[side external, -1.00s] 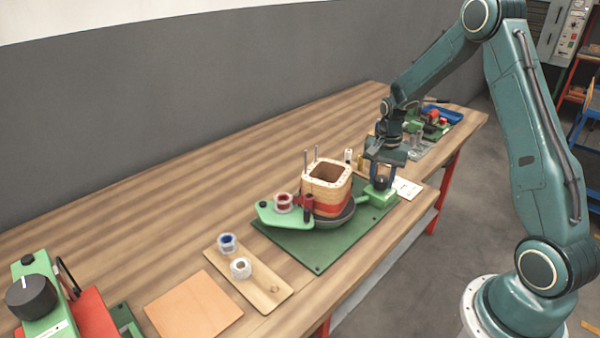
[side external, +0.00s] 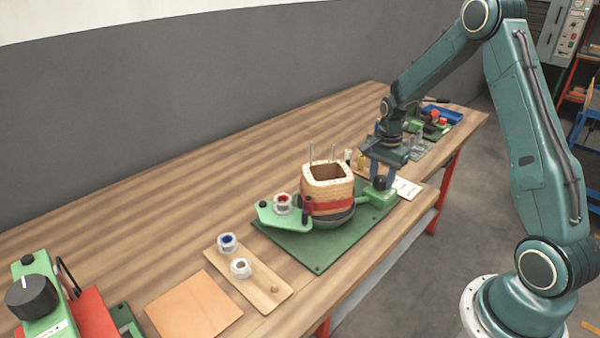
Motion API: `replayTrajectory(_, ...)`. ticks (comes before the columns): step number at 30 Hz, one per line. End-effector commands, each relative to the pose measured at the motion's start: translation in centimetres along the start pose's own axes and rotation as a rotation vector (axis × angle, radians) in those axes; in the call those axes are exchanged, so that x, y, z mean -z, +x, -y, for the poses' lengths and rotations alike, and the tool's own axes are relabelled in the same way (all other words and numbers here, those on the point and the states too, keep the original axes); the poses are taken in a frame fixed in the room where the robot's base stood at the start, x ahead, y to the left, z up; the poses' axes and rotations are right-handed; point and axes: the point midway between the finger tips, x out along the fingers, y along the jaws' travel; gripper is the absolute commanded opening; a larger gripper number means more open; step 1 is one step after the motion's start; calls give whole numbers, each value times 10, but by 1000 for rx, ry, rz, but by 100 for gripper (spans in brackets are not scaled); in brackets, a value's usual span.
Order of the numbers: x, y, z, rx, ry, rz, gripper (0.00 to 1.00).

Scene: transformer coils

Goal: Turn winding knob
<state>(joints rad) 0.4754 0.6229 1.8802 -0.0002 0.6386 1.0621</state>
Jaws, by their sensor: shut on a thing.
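The winding fixture is a green base plate (side external: 318,262) on the bench. A square wooden coil form (side external: 328,190) with a red band stands on its dark round turntable (side external: 334,219). A black knob (side external: 379,183) sits on the green block at the right of the fixture. My gripper (side external: 380,180) points down with its fingers on either side of this knob, shut on it. The fingers partly hide the knob.
A green arm (side external: 268,213) with a red spool reaches left from the fixture. A wooden tray (side external: 262,284) holds two spools. A larger black dial (side external: 31,296) stands at the lower left. Small parts and a blue bin (side external: 450,115) are behind my gripper. The rear left bench is clear.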

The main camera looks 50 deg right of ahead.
Motion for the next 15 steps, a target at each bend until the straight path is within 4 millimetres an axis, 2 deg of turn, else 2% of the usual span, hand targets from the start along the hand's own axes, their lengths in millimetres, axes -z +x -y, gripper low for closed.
replayTrajectory(5,0,0,0,1,0,-1,14)
replayTrajectory(6,0,0,0,1,0,-1,40)
replayTrajectory(9,0,0,0,1,0,-1,58)
replayTrajectory(15,0,0,0,0,-1,-1,58)
